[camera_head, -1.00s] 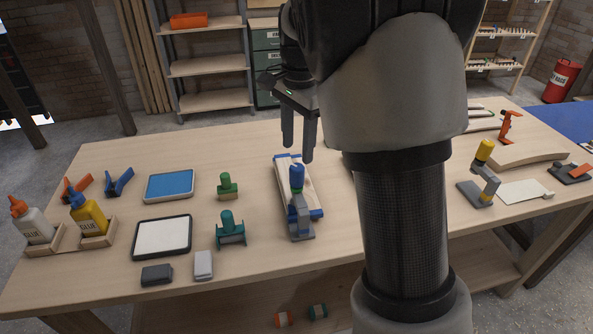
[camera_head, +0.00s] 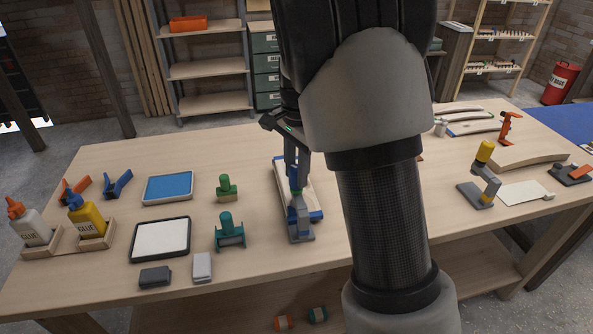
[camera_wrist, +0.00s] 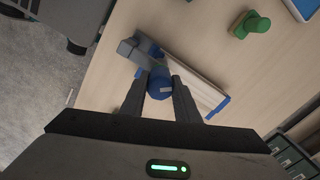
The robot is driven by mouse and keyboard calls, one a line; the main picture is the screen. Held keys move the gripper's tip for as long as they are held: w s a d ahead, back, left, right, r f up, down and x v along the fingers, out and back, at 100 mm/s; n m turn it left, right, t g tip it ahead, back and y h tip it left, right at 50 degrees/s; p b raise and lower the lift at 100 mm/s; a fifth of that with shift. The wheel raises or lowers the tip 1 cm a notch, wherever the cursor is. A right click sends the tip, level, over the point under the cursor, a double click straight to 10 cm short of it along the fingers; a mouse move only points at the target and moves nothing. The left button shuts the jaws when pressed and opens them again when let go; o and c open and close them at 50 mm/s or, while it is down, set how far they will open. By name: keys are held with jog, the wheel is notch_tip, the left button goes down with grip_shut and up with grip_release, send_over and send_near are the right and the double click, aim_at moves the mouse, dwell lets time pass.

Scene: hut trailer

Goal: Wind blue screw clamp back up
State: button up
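The blue screw clamp (camera_head: 301,225) stands at the near end of a pale wooden board (camera_head: 283,180) with blue ends, on the workbench. The clamp's grey body shows in the wrist view (camera_wrist: 135,50). Its blue handle (camera_wrist: 160,84) lies between the two fingers of my gripper (camera_wrist: 160,92), one on each side. My gripper (camera_head: 296,170) points down over the clamp and looks open, with the fingers very close to the handle; any contact is hard to see. The fingers partly hide the handle in the head view.
A green clamp (camera_head: 229,232) and a green knobbed block (camera_head: 226,188) stand to the left. Further left are a white pad (camera_head: 160,239), a blue pad (camera_head: 168,188) and glue bottles (camera_head: 88,218). A yellow-handled clamp (camera_head: 484,180) stands to the right.

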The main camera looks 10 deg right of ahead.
jog(key=shift+c, duration=1.4)
jog(key=shift+n, duration=0.3)
